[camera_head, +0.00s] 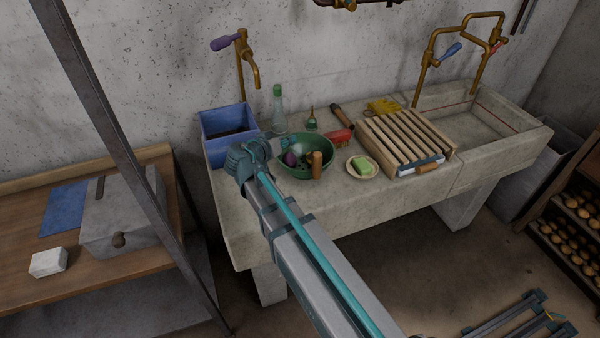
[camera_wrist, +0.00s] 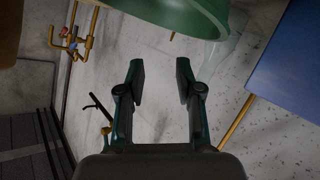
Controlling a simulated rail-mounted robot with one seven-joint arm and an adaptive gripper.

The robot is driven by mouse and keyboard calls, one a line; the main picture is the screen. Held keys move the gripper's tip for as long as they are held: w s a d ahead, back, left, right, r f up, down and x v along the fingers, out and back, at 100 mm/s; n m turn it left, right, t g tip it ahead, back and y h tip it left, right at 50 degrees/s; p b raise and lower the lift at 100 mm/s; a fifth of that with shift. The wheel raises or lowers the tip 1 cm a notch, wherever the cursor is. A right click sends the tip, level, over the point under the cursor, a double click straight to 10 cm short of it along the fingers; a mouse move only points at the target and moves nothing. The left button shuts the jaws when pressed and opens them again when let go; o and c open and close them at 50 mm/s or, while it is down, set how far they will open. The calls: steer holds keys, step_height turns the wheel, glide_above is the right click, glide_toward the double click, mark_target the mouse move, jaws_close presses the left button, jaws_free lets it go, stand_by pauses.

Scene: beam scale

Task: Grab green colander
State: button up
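The green colander (camera_head: 298,172) sits on the stone counter beside the blue bin, with a purple item (camera_head: 290,159) and a brown cylinder (camera_head: 317,164) showing at it. The end of my arm reaches the colander's left side in the head view, partly covering its rim. In the wrist view, my gripper (camera_wrist: 160,80) is open, with nothing between its two fingers. The green curved body of the colander (camera_wrist: 185,14) crosses the top of the wrist view, beyond the fingertips and apart from them in the picture. The fingers are hard to make out in the head view.
A blue bin (camera_head: 205,124) stands left of the colander and a clear bottle (camera_head: 279,115) behind it. A red brush (camera_head: 340,137), a soap dish (camera_head: 352,173) and a slatted wooden rack (camera_head: 442,147) lie to the right. Counter in front of the rack is clear.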

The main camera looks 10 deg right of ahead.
steer(key=s+a+f+n+t+y+b, duration=0.1)
steer(key=s+a+f+n+t+y, duration=0.2)
steer(key=a, duration=0.5)
steer(key=shift+m+g+h, duration=0.7)
steer(key=p+x, duration=0.2)
steer(key=x, duration=0.3)
steer(key=p+x, duration=0.2)
steer(key=x, duration=0.3)
steer(key=shift+d, duration=0.35)
steer(key=shift+s, duration=0.1)
jaws_close()
steer(key=shift+r, duration=0.1)
